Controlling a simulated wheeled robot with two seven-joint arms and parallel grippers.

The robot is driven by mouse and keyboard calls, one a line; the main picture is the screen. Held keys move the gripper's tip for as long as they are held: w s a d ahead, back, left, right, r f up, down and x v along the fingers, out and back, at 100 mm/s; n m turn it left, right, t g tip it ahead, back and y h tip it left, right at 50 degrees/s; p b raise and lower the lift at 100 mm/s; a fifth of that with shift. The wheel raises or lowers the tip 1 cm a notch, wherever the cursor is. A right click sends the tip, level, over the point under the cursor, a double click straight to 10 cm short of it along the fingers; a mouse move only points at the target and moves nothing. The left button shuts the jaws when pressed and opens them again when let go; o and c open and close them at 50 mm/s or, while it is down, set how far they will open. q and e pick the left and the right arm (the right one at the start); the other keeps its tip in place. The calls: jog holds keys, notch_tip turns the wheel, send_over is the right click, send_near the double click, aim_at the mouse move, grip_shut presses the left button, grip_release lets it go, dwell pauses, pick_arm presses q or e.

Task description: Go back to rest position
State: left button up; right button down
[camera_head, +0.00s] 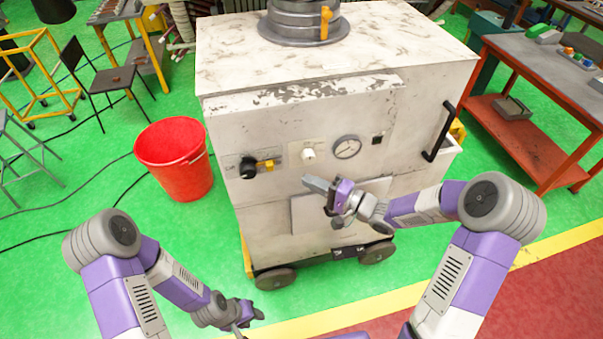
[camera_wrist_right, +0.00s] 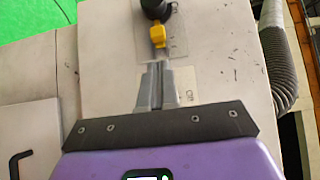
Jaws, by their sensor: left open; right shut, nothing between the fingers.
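My right gripper (camera_head: 318,186) is shut and empty in front of the white cabinet's front panel (camera_head: 262,212). Its closed fingers also show in the right wrist view (camera_wrist_right: 158,84), pointing towards a yellow-and-black switch (camera_wrist_right: 158,34). In the head view the same switch (camera_head: 254,167) sits on the panel to the left of the right gripper, clear of the fingertips. My left gripper (camera_head: 248,318) is open and empty, low at the bottom of the head view, in front of the cabinet and away from it. Its fingers are small and partly cut off there.
A red bucket (camera_head: 172,150) stands left of the cabinet. A white knob (camera_head: 308,154) and a round gauge (camera_head: 347,147) are on the panel, with a black handle (camera_head: 438,132) at right. A red workbench (camera_head: 530,135) stands at the right.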

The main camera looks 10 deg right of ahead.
jog(key=shift+s+d, duration=0.4)
jog(key=shift+d, duration=0.15)
jog(key=shift+f, duration=0.1)
jog(key=s+a+f+g+h+b, duration=0.1)
jog(key=s+f+h+b, duration=0.2)
jog(key=f, duration=0.9)
jog(key=a+f+g+h+b, duration=0.1)
jog(key=f+h+b, duration=0.3)
jog(key=f, duration=0.8)
jog(key=s+a+f+n+g+h+b, duration=0.2)
jog(key=s+f+n+g+b, duration=0.3)
jog(key=s+f, duration=1.5)
jog(key=g+b, duration=0.2)
jog(key=g, duration=0.2)
jog(key=shift+b, duration=0.35)
jog(key=c, duration=1.8)
grip_release()
